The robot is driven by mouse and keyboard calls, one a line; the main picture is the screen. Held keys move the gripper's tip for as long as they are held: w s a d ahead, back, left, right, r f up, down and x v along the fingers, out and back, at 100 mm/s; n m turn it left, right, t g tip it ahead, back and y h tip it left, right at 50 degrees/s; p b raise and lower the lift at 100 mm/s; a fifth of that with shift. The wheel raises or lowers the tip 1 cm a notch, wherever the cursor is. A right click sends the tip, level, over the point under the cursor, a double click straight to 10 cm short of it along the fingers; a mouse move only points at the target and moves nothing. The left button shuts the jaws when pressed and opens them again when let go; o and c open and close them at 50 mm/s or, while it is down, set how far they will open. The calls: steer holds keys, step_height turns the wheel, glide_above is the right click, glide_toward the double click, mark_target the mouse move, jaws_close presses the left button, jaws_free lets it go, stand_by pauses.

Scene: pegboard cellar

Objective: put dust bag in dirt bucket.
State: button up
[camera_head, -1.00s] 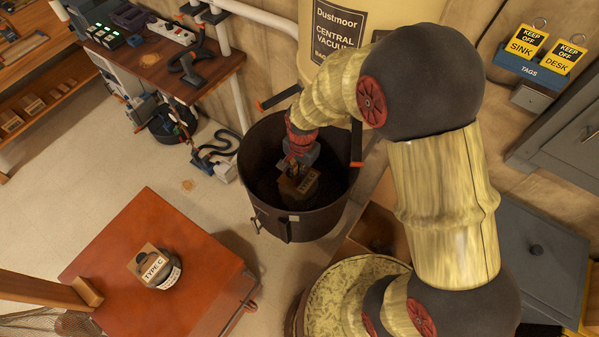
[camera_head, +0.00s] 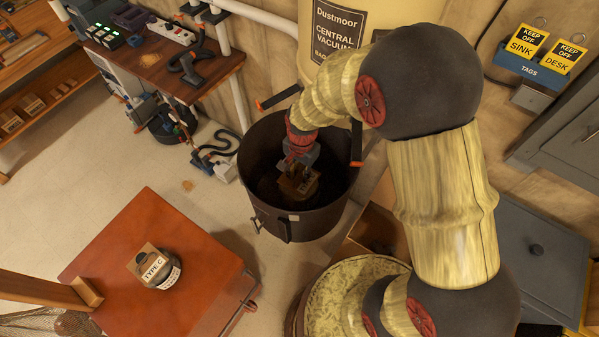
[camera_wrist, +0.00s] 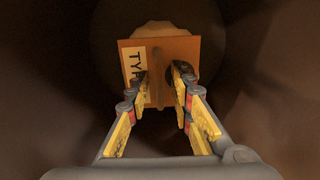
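The dust bag (camera_wrist: 185,50) shows in the wrist view as a brown card panel with a "TYP…" label and a thin upright ridge. It is inside the dark dirt bucket (camera_head: 294,228), where the bag (camera_head: 300,184) is partly hidden by my gripper in the head view. My gripper (camera_wrist: 160,78) reaches down into the bucket. Its fingers stand apart on either side of the ridge, with a visible gap to it. Whether the bag rests fully on the bottom is hard to tell in the shadow.
A red-brown stool-like table (camera_head: 150,225) at lower left holds an item labelled "TYPE C" (camera_head: 155,267). A cream vacuum canister (camera_head: 345,30) stands behind the bucket. A workbench (camera_head: 160,68) is at upper left. An open cardboard box (camera_head: 372,232) lies right of the bucket.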

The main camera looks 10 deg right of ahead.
steer(key=s+d+r+n+t, duration=0.1)
steer(key=s+d+r+n, duration=0.15)
steer(key=r, duration=0.95)
steer(key=s+d+r+n+t, duration=0.1)
steer(key=s+d+r+t, duration=0.2)
steer(key=r, duration=1)
steer(key=s+d+r+n, duration=0.2)
steer(key=s+r, duration=0.1)
steer(key=s, duration=0.3)
steer(key=s+d+r+n+t, duration=0.1)
steer(key=s+d+r+n, duration=0.1)
steer(key=s, duration=0.3)
steer(key=shift+s+r+n, duration=0.35)
steer(key=shift+r+n, duration=0.4)
steer(key=shift+r, duration=0.15)
